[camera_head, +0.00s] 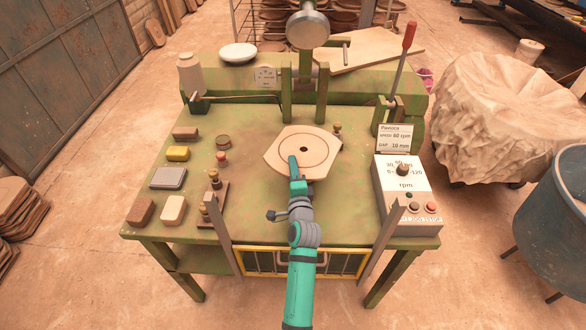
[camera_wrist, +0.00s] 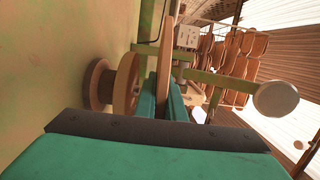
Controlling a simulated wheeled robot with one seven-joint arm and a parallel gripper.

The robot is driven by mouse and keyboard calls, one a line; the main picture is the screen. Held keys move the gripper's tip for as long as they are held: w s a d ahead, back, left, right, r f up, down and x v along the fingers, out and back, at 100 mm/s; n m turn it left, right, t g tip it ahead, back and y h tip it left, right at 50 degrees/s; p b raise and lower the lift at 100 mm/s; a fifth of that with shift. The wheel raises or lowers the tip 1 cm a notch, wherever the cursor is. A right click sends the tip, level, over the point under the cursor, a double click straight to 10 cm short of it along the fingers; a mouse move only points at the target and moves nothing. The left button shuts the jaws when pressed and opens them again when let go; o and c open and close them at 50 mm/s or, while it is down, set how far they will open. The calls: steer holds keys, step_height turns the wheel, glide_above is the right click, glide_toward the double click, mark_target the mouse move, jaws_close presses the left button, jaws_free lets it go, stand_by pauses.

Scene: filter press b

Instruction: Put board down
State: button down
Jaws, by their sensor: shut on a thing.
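A pale board (camera_head: 322,146) with cut corners, a ring line and a dark centre hole lies roughly level over the middle of the green table. My gripper (camera_head: 294,168) is shut on its near edge. In the wrist view the board (camera_wrist: 167,45) shows edge-on between my teal fingers (camera_wrist: 164,95). A round wooden spool-like stand (camera_wrist: 126,86) rises from the table surface beneath it. The board appears parallel to the stand's top, with a gap between them. The head view hides the stand under the board.
The green table (camera_head: 255,215) holds several small blocks (camera_head: 168,178) at left, wooden pegs on a strip (camera_head: 214,190), and a speed control box (camera_head: 403,190) at right. A press post with a round head (camera_head: 307,30) stands behind the board. A yellow-framed rack (camera_head: 345,264) is at the front.

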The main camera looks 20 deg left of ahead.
steer(key=shift+f, duration=0.55)
steer(key=shift+f, duration=0.6)
steer(key=c, duration=1.8)
jaws_free()
steer(key=shift+f, duration=0.1)
steer(key=shift+c, duration=0.2)
steer(key=shift+s+r, duration=0.1)
steer(key=shift+r, duration=0.5)
steer(key=v, duration=1.2)
